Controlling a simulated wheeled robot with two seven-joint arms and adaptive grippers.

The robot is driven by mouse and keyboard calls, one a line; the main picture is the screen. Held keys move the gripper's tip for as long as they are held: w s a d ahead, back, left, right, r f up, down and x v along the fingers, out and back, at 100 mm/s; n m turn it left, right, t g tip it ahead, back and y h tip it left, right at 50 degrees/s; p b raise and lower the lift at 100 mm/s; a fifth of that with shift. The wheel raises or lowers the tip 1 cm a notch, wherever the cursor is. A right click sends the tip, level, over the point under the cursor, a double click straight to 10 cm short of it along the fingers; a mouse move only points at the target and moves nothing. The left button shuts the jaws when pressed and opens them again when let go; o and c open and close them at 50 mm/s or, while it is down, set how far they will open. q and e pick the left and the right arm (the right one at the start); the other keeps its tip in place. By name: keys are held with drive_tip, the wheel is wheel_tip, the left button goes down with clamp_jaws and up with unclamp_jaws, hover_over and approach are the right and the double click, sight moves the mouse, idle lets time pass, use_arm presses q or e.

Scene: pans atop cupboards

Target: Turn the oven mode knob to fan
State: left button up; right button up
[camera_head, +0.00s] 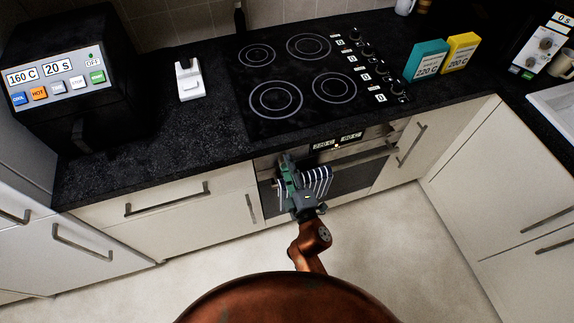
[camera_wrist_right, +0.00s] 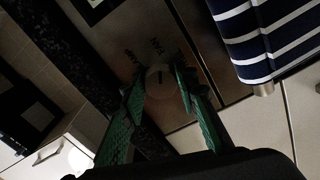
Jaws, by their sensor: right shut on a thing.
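The oven (camera_head: 345,172) is set under the black worktop, with a control panel (camera_head: 350,138) along its top edge. My right gripper (camera_head: 286,162), with green fingers, reaches up to the left part of that panel and covers the mode knob in the head view. In the right wrist view the round, pale knob (camera_wrist_right: 159,78) sits between the two fingertips, and my right gripper (camera_wrist_right: 160,90) is shut on it. Dark lettering, including FAN, is on the panel around the knob; the pointer's exact setting is hard to read. My left gripper is not in view.
A striped towel (camera_head: 318,182) hangs at the oven front close beside my right gripper; it also shows in the wrist view (camera_wrist_right: 270,40). The hob (camera_head: 310,75) lies above. A black appliance (camera_head: 75,120) stands at left. The floor (camera_head: 200,270) is clear.

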drive_tip(key=o, duration=1.1)
drive_tip(key=shift+o, duration=0.2)
drive_tip(key=shift+s, duration=0.1)
drive_tip(key=v, duration=1.2)
